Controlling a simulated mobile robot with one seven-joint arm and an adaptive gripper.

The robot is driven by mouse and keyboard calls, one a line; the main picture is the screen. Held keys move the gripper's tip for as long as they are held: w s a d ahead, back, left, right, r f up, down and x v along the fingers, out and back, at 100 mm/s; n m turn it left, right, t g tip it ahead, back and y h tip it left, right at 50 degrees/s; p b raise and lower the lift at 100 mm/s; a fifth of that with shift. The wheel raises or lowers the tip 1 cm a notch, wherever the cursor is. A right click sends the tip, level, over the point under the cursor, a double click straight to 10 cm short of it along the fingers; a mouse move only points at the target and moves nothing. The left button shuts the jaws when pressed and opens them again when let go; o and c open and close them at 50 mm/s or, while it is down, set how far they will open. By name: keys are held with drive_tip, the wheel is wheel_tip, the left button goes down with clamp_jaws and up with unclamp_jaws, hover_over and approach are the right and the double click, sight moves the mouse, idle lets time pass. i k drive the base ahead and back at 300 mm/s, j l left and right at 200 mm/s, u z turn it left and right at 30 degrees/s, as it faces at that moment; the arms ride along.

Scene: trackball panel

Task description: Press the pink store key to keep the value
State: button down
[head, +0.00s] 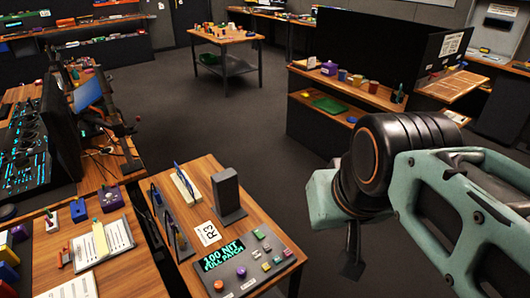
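A grey panel (262,246) lies on the wooden top of a small table. Its dark display (222,256) reads "100 NIT FULL PATCH" in cyan letters. Several small coloured keys and knobs sit right of and below the display. My gripper (352,263) hangs right of the table, apart from the panel, mostly hidden behind my wrist. I cannot see its opening.
A dark upright block (227,192) stands behind the panel. A cluttered bench (85,215) adjoins on the left. Open floor (285,125) lies behind.

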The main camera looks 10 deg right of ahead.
sight(287, 253)
drive_tip(key=j+z, duration=0.25)
drive_tip(key=j, duration=0.75)
drive_tip(key=k+j+z, duration=0.1)
drive_tip(key=j+z, duration=0.25)
drive_tip(key=l+u, duration=0.3)
drive_tip(key=i+j, duration=0.05)
